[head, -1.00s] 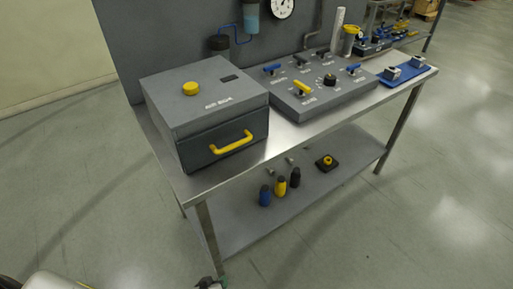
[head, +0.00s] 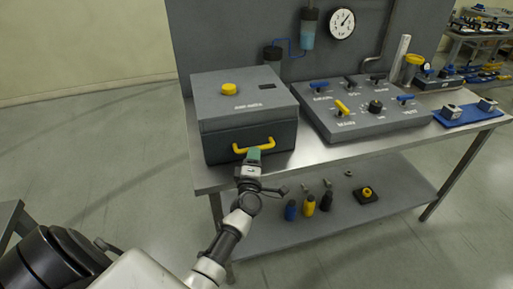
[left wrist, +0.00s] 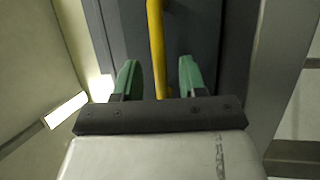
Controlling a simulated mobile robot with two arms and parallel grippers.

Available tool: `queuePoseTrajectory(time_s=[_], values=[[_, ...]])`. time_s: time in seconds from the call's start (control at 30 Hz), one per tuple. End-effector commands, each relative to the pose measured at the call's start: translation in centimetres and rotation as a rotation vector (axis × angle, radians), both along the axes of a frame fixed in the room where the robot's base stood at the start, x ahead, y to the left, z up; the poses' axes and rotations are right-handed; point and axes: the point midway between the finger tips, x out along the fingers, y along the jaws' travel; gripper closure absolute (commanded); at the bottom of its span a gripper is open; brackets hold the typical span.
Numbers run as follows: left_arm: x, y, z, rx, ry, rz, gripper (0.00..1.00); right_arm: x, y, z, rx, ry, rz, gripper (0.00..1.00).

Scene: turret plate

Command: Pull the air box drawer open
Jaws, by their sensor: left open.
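The grey air box (head: 245,100) stands at the left end of the metal bench, with a yellow knob (head: 229,89) on its lid. Its dark drawer front (head: 222,146) carries a yellow bar handle (head: 270,145), and the drawer looks shut. My left gripper (head: 254,154) is at the handle, in front of the drawer. In the left wrist view its two green fingers (left wrist: 157,78) are open, with the yellow handle (left wrist: 155,40) running between them. There is a gap on both sides of the handle. My right gripper is not in view.
A grey control panel (head: 350,122) with coloured levers stands right of the box, and a blue tray (head: 462,116) lies farther right. A lower shelf (head: 330,225) holds blue, yellow and black bottles.

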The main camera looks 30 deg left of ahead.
Motion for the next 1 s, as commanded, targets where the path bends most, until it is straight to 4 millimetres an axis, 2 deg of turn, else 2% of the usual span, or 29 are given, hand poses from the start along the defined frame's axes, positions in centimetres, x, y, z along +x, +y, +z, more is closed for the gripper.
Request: queuePoseTrajectory(time_s=[0.1,0.2,0.6,0.87,0.9,1.0], values=[[1.8,0.9,0.4,0.003,0.000,0.000,0.59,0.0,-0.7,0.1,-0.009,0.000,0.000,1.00],[2.7,1.3,0.5,0.002,0.001,-0.001,0.59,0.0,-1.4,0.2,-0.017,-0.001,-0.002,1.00],[3.4,1.7,0.6,0.001,0.002,0.000,0.59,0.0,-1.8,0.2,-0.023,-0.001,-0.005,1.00],[3.4,1.7,0.6,0.001,0.002,-0.001,0.97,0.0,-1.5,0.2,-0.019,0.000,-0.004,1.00],[3.4,1.7,0.6,0.001,0.002,-0.001,1.00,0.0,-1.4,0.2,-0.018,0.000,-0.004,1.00],[3.4,1.7,0.6,0.001,0.002,-0.001,1.00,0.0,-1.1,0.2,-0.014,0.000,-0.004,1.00]])
